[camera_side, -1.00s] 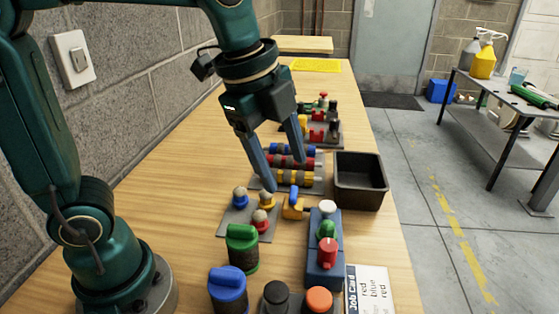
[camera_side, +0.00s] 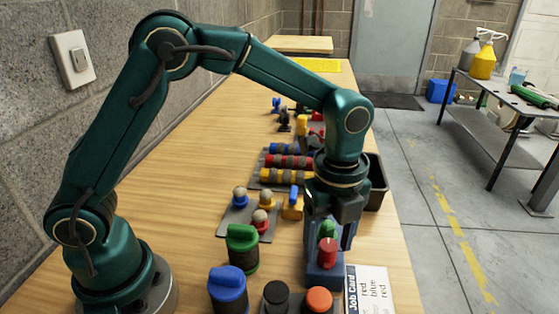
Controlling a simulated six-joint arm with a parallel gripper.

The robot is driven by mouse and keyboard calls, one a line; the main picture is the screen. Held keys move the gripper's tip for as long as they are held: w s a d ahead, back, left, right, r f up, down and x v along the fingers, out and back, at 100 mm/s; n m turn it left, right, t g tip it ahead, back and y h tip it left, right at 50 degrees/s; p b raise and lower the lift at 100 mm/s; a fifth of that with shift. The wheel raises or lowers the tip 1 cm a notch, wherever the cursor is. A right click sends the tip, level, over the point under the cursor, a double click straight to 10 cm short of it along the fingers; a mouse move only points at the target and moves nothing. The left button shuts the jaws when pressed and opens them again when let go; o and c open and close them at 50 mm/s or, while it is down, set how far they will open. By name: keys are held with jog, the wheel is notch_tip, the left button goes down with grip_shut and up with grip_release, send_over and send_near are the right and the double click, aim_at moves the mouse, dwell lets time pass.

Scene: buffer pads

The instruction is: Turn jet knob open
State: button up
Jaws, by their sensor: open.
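A black round-topped part (camera_side: 276,296) stands at the near edge, beside an orange-topped one (camera_side: 319,300); I cannot tell if the black one is the jet knob.
Blue-capped (camera_side: 228,288) and green-capped (camera_side: 243,248) cylinders stand at left. Behind are a yellow valve-like part (camera_side: 292,207), a grey plate with several ball-topped pegs (camera_side: 240,215), and banded rolls (camera_side: 287,162). A dark bin (camera_side: 377,185) is partly hidden. A job card (camera_side: 369,290) lies at right.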

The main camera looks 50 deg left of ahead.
jog(key=shift+f, duration=0.45)
grip_shut()
